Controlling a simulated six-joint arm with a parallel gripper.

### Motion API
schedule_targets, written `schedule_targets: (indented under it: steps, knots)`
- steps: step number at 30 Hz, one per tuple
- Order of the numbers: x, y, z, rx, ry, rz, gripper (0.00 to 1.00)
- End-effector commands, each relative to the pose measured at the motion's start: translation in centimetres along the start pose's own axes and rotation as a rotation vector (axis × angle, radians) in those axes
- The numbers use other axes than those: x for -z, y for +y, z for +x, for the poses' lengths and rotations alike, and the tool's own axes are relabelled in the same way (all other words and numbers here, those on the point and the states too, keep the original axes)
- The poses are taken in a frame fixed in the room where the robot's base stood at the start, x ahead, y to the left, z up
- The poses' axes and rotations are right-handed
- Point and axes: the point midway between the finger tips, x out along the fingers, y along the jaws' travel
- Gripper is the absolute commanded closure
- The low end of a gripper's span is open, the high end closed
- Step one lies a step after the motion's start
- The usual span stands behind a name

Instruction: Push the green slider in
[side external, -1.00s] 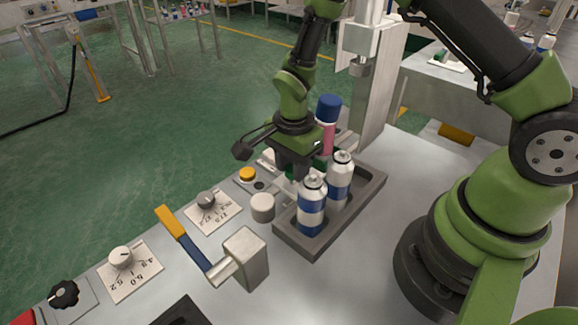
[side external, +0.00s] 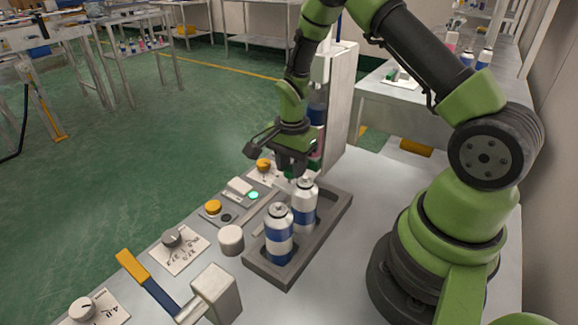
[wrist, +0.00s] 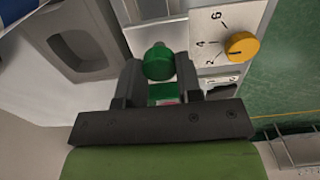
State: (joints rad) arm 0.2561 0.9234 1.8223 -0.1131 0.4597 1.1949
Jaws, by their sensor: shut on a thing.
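The green slider's round knob (wrist: 158,62) shows in the wrist view between the two dark fingers of my gripper (wrist: 158,80). The fingers are shut on it. A green block (wrist: 161,90) shows below the knob, partly hidden by the gripper body. In the side external view my gripper (side external: 293,168) points down just behind the two cans, near the back of the panel. The slider is mostly hidden there by the gripper, and how far in it sits cannot be told.
Two white-and-blue cans (side external: 279,236) (side external: 304,208) stand in a grey tray (side external: 335,215) close to my gripper. A yellow dial (wrist: 240,45) is right of the knob in the wrist view.

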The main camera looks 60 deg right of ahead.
Motion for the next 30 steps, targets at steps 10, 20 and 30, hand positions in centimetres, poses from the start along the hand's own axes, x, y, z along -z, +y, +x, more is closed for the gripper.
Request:
schedule_targets:
  steps: [10,20,30]
  knots:
    - [0.2,0.0,0.0,0.004,0.003,0.0,0.41]
    - [0.2,-0.1,-2.3,0.007,0.004,0.0,0.41]
    - [0.2,-0.1,-8.6,0.009,0.005,0.0,0.41]
